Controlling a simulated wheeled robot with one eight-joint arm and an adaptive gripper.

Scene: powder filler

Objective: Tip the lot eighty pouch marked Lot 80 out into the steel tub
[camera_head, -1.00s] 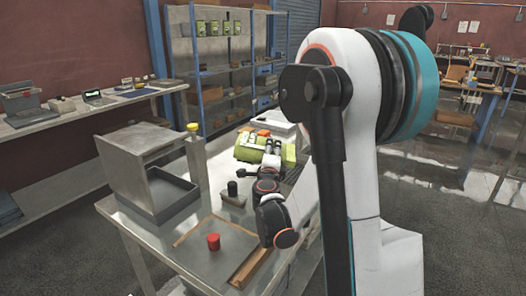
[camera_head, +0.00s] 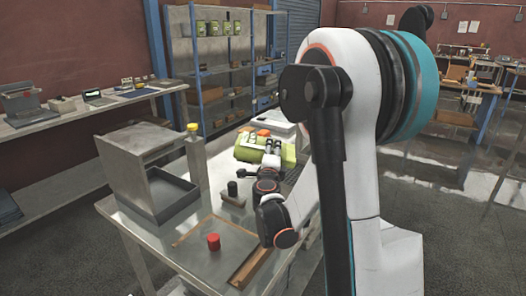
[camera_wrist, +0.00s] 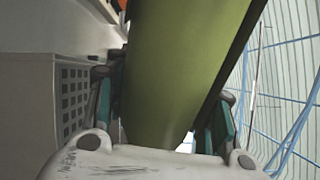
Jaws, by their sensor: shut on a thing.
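A green pouch (camera_head: 250,154) lies across my gripper (camera_head: 272,147) at the far end of the steel table. In the wrist view the green pouch (camera_wrist: 180,75) fills the middle between the two teal-padded fingers of my gripper (camera_wrist: 160,125), which is shut on it. No lot marking is readable on it. Orange patches show just behind the pouch; what they belong to is unclear. A grey open-topped tray (camera_head: 172,196) stands at the left of the table; I cannot tell whether it is the steel tub.
A steel housing (camera_head: 138,165) stands behind the tray, beside a post with a yellow top (camera_head: 192,127). A red cylinder (camera_head: 213,241) stands on the near table top, by a wooden strip (camera_head: 248,267). A small black-topped item (camera_head: 232,190) stands left of my wrist.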

